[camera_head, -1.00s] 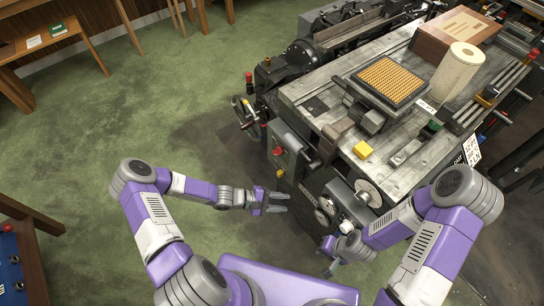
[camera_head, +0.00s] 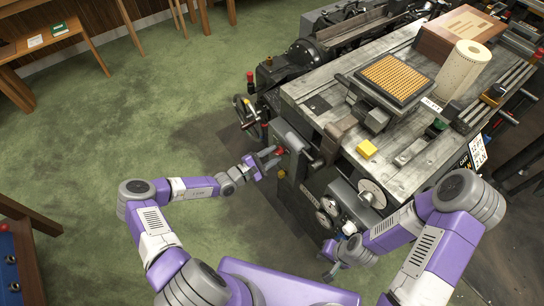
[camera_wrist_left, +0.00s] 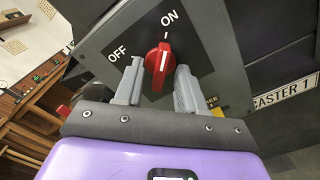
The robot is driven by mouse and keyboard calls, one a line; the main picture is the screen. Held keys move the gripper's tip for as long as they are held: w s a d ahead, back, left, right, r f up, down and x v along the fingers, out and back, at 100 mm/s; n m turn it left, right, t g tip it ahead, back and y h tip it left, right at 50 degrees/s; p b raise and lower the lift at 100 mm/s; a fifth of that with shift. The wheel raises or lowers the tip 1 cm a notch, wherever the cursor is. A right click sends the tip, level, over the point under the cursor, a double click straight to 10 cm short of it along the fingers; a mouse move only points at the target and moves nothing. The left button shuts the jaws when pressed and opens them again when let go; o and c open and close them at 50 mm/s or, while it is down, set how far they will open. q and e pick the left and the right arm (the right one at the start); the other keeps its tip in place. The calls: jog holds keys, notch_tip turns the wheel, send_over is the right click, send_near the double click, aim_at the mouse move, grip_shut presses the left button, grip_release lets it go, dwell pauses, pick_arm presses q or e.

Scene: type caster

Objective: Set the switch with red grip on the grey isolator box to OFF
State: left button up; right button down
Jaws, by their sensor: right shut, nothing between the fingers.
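The grey isolator box (camera_head: 292,162) is on the near left side of the machine. In the left wrist view, its dark plate (camera_wrist_left: 199,45) carries the labels ON at the top and OFF to the left. The switch with red grip (camera_wrist_left: 158,62) has its white line pointing up toward ON. My left gripper (camera_head: 271,159) is open at the box. In the left wrist view its two fingers (camera_wrist_left: 158,82) stand apart on either side of the red grip; I cannot tell whether they touch it. My right gripper (camera_head: 331,266) is shut and empty, low beside the machine's near side.
The machine's worktop (camera_head: 330,88) bears a yellow block (camera_head: 367,149), a paper roll (camera_head: 463,70) and a tray of type (camera_head: 395,79). A handwheel (camera_head: 371,193) projects near my right arm.

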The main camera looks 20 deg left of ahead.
pick_arm(q)
grip_shut()
